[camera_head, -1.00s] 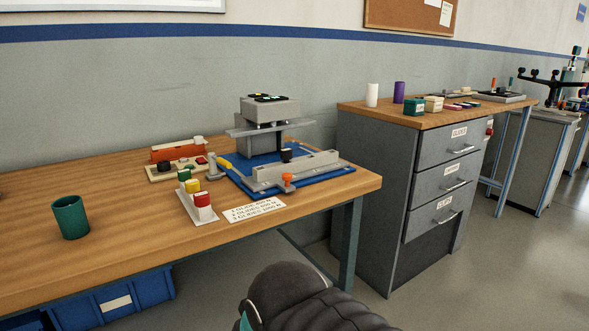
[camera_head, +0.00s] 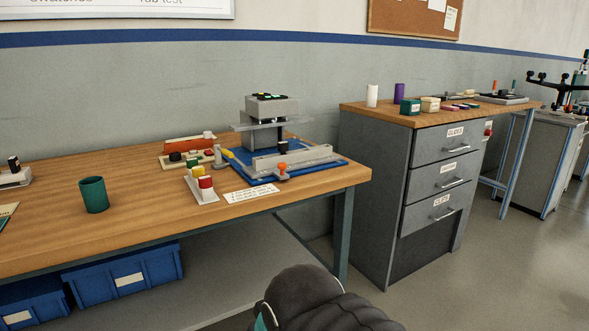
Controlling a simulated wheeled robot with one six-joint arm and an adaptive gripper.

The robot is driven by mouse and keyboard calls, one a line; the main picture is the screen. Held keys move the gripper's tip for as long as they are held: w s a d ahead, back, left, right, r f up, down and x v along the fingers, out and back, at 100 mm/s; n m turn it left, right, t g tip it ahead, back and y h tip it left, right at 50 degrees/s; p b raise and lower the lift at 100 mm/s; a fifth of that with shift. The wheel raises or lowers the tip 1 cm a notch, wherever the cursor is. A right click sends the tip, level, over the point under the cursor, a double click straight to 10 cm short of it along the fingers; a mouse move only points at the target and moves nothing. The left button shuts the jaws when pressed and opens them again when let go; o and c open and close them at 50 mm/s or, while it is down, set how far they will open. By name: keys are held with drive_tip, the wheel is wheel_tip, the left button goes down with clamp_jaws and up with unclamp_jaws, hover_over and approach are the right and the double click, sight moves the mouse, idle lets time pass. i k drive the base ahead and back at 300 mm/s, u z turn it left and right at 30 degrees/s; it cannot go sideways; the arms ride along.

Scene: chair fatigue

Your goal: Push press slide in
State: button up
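The press (camera_head: 272,107) stands on a blue base (camera_head: 238,176) at the right part of the wooden bench. It has a grey head block with dark and green parts on top. A long light grey slide rail (camera_head: 292,160) lies across the front of the base, with a small black knob (camera_head: 283,148) behind it and an orange knob (camera_head: 282,167) in front. Whether the slide is in or out is unclear at this size. My dark arm (camera_head: 318,300) shows at the bottom centre, well short of the bench. My gripper is not in the picture.
On the wooden bench (camera_head: 130,216) are a green cup (camera_head: 93,195), a stand of coloured buttons (camera_head: 202,184) and a label card (camera_head: 250,195). A grey drawer cabinet (camera_head: 372,190) stands to the right. Blue bins (camera_head: 125,277) sit under the bench. Floor is clear at right.

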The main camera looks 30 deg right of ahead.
sight(298, 161)
drive_tip(key=z, duration=0.9)
drive_tip(key=i, duration=0.4)
drive_tip(key=u, duration=0.8)
